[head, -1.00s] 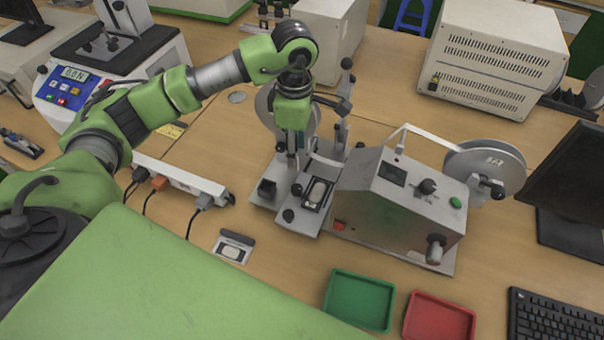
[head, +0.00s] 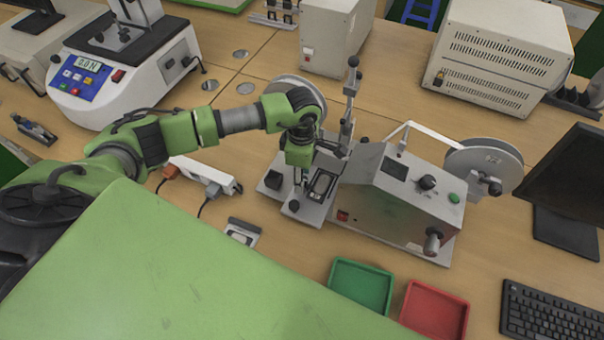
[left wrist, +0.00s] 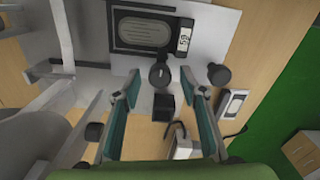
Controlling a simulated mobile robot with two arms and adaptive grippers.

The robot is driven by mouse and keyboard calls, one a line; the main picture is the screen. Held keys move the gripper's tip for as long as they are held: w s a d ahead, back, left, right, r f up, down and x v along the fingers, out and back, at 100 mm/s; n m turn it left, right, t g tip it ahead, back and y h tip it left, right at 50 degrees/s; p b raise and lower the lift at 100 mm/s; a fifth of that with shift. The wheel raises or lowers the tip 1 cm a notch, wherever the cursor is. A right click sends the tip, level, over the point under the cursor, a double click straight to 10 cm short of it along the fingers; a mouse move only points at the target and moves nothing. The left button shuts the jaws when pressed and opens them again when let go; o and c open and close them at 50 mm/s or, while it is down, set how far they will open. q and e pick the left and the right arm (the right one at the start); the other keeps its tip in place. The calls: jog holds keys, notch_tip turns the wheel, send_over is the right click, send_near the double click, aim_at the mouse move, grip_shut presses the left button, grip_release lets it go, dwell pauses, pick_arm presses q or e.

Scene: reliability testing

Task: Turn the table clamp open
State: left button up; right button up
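The table clamp looks like part of the grey test fixture (head: 312,208), a metal base with a sample slot, black knobs and a black block. In the left wrist view, a round black knob (left wrist: 160,75) shows between my left gripper's fingertips, with the black block (left wrist: 163,107) just below it in the picture. My left gripper (head: 299,180) points down over the fixture. In the left wrist view the gripper (left wrist: 159,83) is open, its teal pads wide apart, with no visible contact on the knob. My right gripper is not in view.
A sloped control box (head: 400,205) with a reel stands right of the fixture. A green tray (head: 361,287) and a red tray (head: 435,310) lie in front. A power strip (head: 205,174) with cables lies left, and a small cassette-like item (head: 243,231) sits front left.

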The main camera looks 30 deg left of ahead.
pick_arm(q)
grip_shut()
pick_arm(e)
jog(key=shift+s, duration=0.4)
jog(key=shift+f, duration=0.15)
pick_arm(q)
jog(key=n+b, duration=0.2)
jog(key=n, duration=0.1)
jog(key=shift+w+f+n, duration=0.1)
jog(key=shift+n, duration=0.3)
jog(key=n+b, duration=0.2)
jog(key=n, duration=0.3)
jog(key=shift+b, duration=0.35)
jog(key=n+b, duration=0.1)
jog(key=n, duration=0.4)
jog(key=shift+n+b, duration=0.65)
jog(key=shift+n, duration=1.45)
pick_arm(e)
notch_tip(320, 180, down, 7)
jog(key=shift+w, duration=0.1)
